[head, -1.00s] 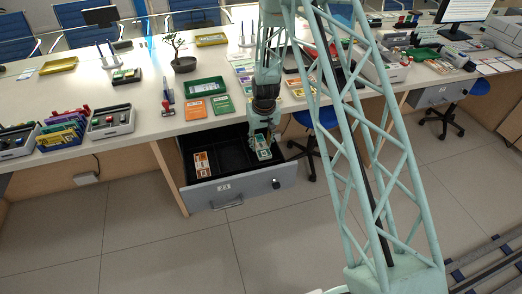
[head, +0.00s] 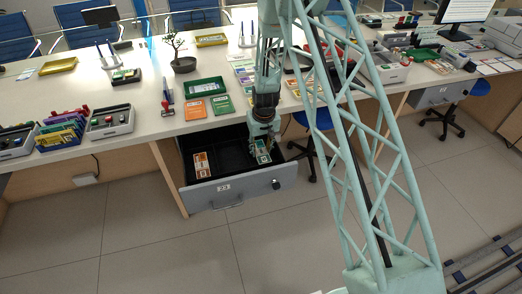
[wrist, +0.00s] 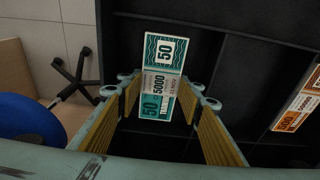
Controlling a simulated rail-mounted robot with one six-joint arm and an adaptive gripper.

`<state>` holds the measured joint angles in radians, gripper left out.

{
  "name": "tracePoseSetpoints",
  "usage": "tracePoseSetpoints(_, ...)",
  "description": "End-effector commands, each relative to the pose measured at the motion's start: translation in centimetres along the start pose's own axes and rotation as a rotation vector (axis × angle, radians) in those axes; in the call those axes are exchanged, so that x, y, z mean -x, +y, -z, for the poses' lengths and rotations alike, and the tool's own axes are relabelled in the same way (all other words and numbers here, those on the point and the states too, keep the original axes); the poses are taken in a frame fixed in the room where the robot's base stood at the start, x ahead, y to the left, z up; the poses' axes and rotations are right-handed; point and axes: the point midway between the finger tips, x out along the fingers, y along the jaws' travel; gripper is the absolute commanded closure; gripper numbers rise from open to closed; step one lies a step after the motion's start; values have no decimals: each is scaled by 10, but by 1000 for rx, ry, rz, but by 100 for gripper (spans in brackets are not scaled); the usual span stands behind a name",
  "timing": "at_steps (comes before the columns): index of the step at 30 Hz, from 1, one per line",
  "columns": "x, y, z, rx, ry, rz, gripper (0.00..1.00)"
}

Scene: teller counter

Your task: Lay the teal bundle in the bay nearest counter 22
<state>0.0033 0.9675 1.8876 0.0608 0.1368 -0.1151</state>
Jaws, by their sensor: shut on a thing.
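The teal bundle (wrist: 163,80) is a banded stack of teal and white notes marked 50, with a white band reading 5000. My gripper (wrist: 160,108) has its yellow-padded fingers on either side of it, shut on it. In the head view my gripper (head: 262,140) is inside the open black-lined drawer (head: 240,190), at its right side. The teal bundle (head: 262,157) shows below the fingers there. I cannot tell whether it touches the drawer floor. The drawer's front has a small number label, too small to read surely.
An orange bundle (head: 201,165) lies in the drawer's left part; its edge shows in the wrist view (wrist: 298,108). Black dividers cross the drawer. A blue chair (wrist: 30,122) stands close beside the drawer. Above is the counter with a green tray (head: 204,87) and cards.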

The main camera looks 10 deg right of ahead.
Motion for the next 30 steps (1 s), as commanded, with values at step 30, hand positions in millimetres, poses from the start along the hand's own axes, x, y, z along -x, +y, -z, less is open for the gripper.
tracePoseSetpoints(30, 19, 0, 1, 0, 1, 0, 61)
